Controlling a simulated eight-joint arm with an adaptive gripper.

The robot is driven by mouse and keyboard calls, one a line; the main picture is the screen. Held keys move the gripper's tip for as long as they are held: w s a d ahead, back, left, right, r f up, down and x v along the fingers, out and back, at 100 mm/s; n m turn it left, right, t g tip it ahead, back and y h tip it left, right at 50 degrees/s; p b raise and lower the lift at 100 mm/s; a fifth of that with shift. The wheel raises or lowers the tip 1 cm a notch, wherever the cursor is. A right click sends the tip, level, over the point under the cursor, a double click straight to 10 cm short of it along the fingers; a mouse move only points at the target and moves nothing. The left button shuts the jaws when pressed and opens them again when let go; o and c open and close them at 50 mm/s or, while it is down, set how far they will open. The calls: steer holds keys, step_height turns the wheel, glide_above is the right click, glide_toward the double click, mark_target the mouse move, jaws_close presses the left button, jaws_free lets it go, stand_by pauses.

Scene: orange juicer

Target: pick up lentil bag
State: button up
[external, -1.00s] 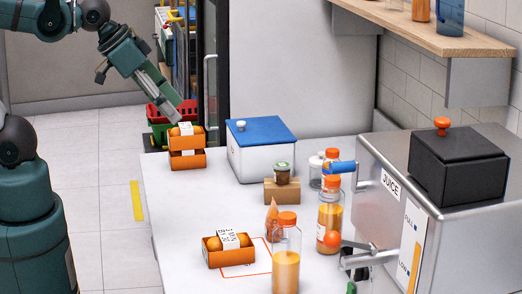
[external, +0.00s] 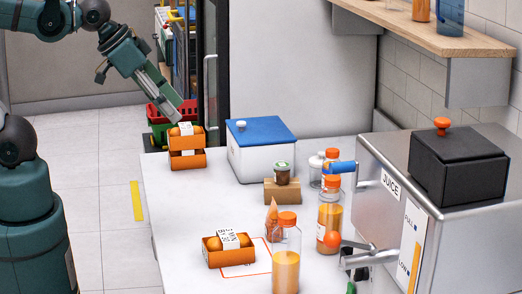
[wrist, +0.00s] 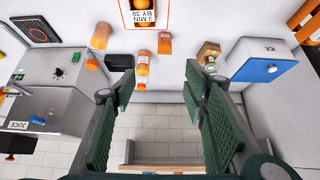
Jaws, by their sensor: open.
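A small orange pouch with a pointed top (external: 272,222), which looks like the lentil bag, stands on the white table behind the front juice bottle, which partly hides it. It also shows in the wrist view as an orange shape (wrist: 165,44) near the top middle; any label is too small to read. My gripper (external: 171,112) is in the air at the far left of the table, above the stacked orange crates in the picture and well apart from the pouch. In the wrist view the fingers (wrist: 157,90) are spread wide with nothing between them.
Juice bottles (external: 286,258) (external: 330,215) stand close to the pouch. A crate of oranges (external: 230,256) is left of it, and a cardboard box with a jar (external: 282,191) is behind it. The juicer (external: 450,200) is on the right. The table's left middle is clear.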

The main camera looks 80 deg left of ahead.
steer(key=shift+w, duration=0.1)
steer(key=m+g+h+b, duration=0.35)
steer(key=m+g, duration=0.25)
steer(key=m, duration=0.8)
glide_above(273, 202)
steer(key=s, duration=0.4)
step_height(273, 202, down, 17)
steer(key=w+f+m, duration=0.1)
steer(key=f, duration=0.2)
steer(key=w+a+f+m, duration=0.1)
steer(key=f, duration=0.1)
steer(key=w+a+f+m+g+b, duration=0.1)
steer(key=w+f, duration=0.1)
steer(key=f, duration=0.1)
steer(key=shift+f+m+h, duration=0.35)
steer(key=shift+m, duration=0.05)
steer(key=shift+w+a+f+m, duration=0.1)
steer(key=shift+f+m, duration=0.1)
steer(key=shift+f, duration=0.2)
steer(key=shift+w+a+f+m, duration=0.1)
steer(key=shift+f+m, duration=0.1)
steer(key=shift+f, duration=0.2)
steer(key=shift+x, duration=1.3)
